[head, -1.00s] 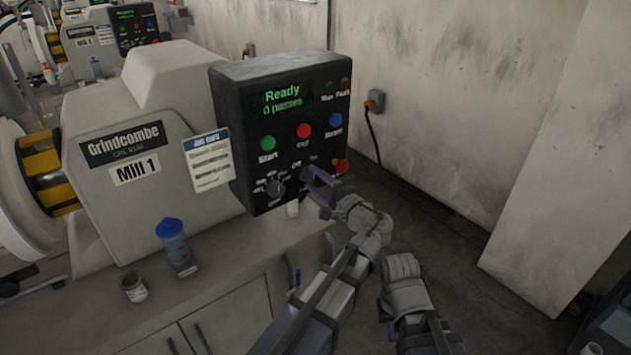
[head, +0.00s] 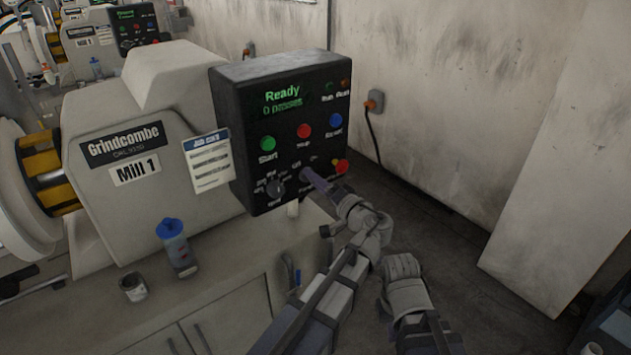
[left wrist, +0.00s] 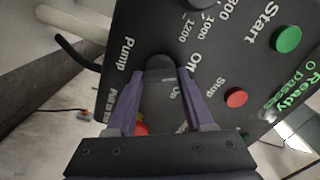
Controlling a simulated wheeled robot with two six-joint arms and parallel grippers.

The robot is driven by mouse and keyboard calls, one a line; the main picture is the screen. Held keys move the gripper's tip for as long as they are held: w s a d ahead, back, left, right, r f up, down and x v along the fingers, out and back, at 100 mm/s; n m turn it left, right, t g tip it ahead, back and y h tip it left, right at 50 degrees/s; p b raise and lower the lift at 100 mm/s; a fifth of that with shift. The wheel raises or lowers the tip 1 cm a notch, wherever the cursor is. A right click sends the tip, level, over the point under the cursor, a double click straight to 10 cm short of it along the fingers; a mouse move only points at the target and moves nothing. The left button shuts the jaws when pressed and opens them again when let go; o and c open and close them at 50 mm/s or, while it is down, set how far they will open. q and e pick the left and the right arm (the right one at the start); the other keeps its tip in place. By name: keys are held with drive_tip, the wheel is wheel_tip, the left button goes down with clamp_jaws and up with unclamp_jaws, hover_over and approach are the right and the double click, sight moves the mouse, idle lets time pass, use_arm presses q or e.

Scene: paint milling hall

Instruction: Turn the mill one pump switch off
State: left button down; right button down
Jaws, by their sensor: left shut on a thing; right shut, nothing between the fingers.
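The mill one control box (head: 240,120) is black, with a green "Ready, 0 passes" display. The pump switch (head: 304,174) is a dark knob low on its front, between Off and On labels, mostly covered by my left gripper (head: 313,180). In the left wrist view the two purple fingers of the left gripper (left wrist: 163,78) are shut on the dark knob (left wrist: 160,63), beside the "Pump" lettering. Its exact pointing is hard to read. My right gripper (head: 402,268) is shut and empty, low and to the right, apart from the box; its fingertips are not clear.
A red emergency button (head: 341,166) sits just right of the switch. A speed dial (head: 275,188) is to its left. Green (head: 267,143), red (head: 304,131) and blue (head: 336,120) buttons are above.

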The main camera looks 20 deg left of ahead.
use_arm(q)
drive_tip(key=shift+n, duration=0.3)
drive_tip(key=shift+c, duration=1.4)
unclamp_jaws()
drive_tip(key=shift+s, duration=0.1)
